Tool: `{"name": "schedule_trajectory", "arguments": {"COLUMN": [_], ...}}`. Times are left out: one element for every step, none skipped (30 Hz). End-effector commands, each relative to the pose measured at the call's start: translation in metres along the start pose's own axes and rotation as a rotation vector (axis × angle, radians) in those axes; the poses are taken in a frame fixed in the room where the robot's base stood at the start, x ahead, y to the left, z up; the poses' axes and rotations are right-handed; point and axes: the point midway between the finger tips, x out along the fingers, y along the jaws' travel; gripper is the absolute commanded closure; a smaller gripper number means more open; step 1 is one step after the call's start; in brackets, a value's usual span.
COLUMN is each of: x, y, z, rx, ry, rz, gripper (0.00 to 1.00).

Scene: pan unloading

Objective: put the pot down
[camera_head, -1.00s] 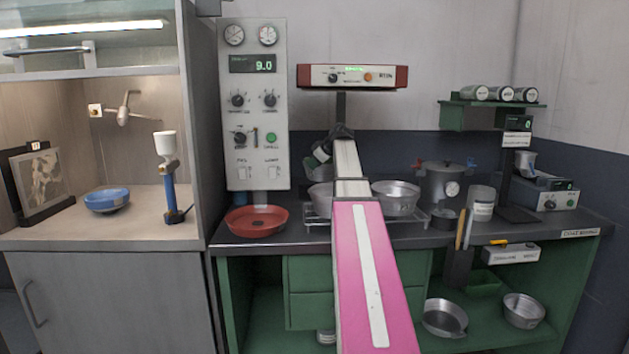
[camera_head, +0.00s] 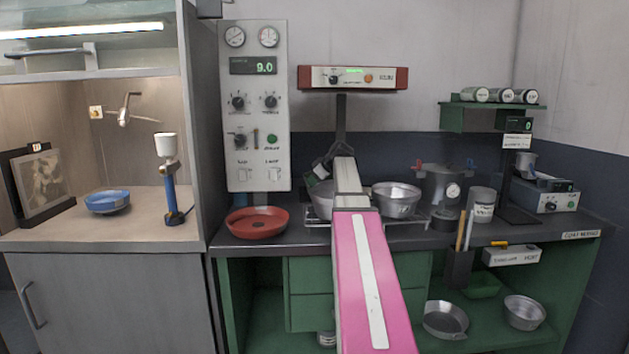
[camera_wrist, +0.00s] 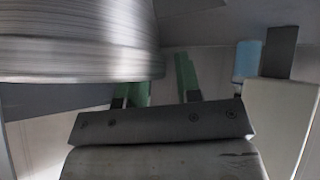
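A metal pot (camera_head: 321,202) stands partly hidden behind my arm, at the left of the wire rack on the dark counter. A second metal pot (camera_head: 397,199) sits on the rack just right of my arm. In the wrist view a large metal round wall (camera_wrist: 75,50) fills the upper left, close to the camera; I cannot tell which pot it belongs to. My gripper (camera_wrist: 161,80) shows two green fingers, apart, with only background visible between them. The metal wall overlaps the left finger in the picture; contact cannot be told. In the head view the gripper is small and partly hidden.
A red bowl (camera_head: 257,222) stands left of the rack. A lidded pot with a gauge (camera_head: 444,190) and a clear container (camera_head: 482,205) stand to the right. A red-edged instrument (camera_head: 353,78) is above the arm. Metal pans (camera_head: 445,320) lie on the lower shelf.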

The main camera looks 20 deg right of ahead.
Motion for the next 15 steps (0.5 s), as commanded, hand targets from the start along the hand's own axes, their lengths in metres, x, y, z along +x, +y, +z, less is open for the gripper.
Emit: {"name": "schedule_trajectory", "arguments": {"x": [0.000,0.000,0.000,0.000,0.000,0.000,-0.001,-0.002,-0.005,-0.008,-0.012,-0.018,-0.023,-0.028,-0.036], "y": [0.000,0.000,0.000,0.000,0.000,0.000,0.000,0.001,0.000,0.000,0.000,0.000,0.000,0.000,0.000], "z": [0.000,0.000,0.000,0.000,0.000,-0.001,-0.001,-0.002,-0.001,-0.001,-0.001,-0.002,-0.001,-0.001,-0.001], "rx": [0.000,0.000,0.000,0.000,0.000,0.000,0.000,0.000,0.000,0.000,0.000,0.000,0.000,0.000,0.000], "ry": [0.000,0.000,0.000,0.000,0.000,0.000,0.000,0.000,0.000,0.000,0.000,0.000,0.001,0.001,0.000], "rz": [0.000,0.000,0.000,0.000,0.000,0.000,0.000,0.000,0.000,0.000,0.001,0.001,0.002,0.003,0.002], "gripper": [0.68,0.68,0.68,0.68,0.68,0.68,0.68,0.68,0.68,0.68,0.68,0.68,0.68,0.68,0.68]}}
